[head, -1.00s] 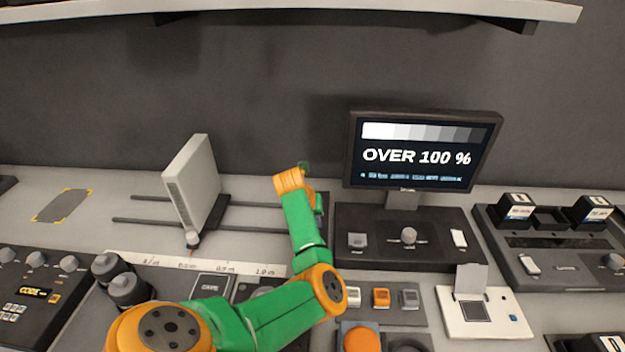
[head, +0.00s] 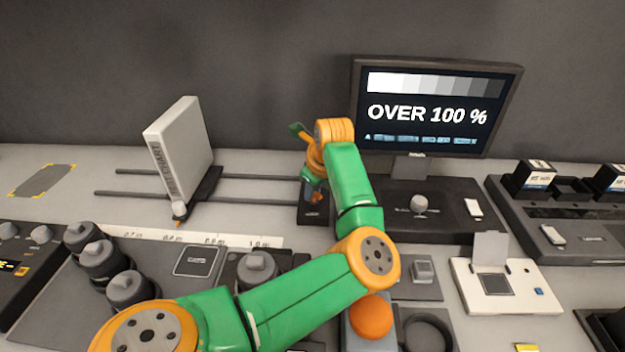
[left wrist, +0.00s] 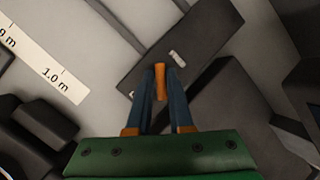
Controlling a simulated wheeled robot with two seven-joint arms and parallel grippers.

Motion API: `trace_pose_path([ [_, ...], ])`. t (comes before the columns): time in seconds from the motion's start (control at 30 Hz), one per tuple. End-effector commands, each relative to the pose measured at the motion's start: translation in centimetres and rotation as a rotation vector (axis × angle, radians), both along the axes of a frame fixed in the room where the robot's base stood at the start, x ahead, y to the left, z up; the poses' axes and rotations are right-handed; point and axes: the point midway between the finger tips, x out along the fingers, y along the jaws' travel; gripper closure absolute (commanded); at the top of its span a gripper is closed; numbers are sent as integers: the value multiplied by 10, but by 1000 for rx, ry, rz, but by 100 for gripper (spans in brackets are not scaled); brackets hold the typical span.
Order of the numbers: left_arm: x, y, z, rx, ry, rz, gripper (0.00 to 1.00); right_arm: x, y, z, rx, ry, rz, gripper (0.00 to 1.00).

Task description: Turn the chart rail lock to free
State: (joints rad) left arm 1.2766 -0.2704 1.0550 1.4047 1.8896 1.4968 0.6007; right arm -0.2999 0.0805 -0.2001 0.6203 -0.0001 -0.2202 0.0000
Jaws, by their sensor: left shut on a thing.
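The chart rail lock shows in the left wrist view as an orange lever (left wrist: 160,83) on a dark end block (left wrist: 205,35) with a small pale mark (left wrist: 177,58). My left gripper (left wrist: 160,70) is shut on the lever, one blue finger on each side. In the head view the end block (head: 314,215) stands at the right end of the two rails, and my left gripper (head: 315,190) reaches down to it. My wrist hides part of the lock there. The white chart (head: 180,150) stands upright on a carriage towards the left of the rails. My right gripper is out of view.
A white scale strip (head: 195,236) lies in front of the rails (head: 250,178). A monitor (head: 435,105) reading "OVER 100 %" stands right of my wrist. Dark knobs (head: 100,255) and an orange dome button (head: 370,318) are near my forearm.

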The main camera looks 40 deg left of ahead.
Motion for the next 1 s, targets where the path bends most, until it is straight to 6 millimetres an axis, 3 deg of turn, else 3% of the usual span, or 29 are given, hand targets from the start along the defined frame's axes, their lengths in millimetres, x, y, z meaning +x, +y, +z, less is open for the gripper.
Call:
trace_pose_path([
  [0.03,2,-1,-4,-1,-3,38,100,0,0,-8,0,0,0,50],
  [0.27,2,-1,-1,0,0,254,100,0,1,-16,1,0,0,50],
  [0.6,3,-1,2,-1,0,526,100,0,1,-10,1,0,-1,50],
  [1.0,3,-2,1,-1,-3,697,100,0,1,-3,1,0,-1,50],
])
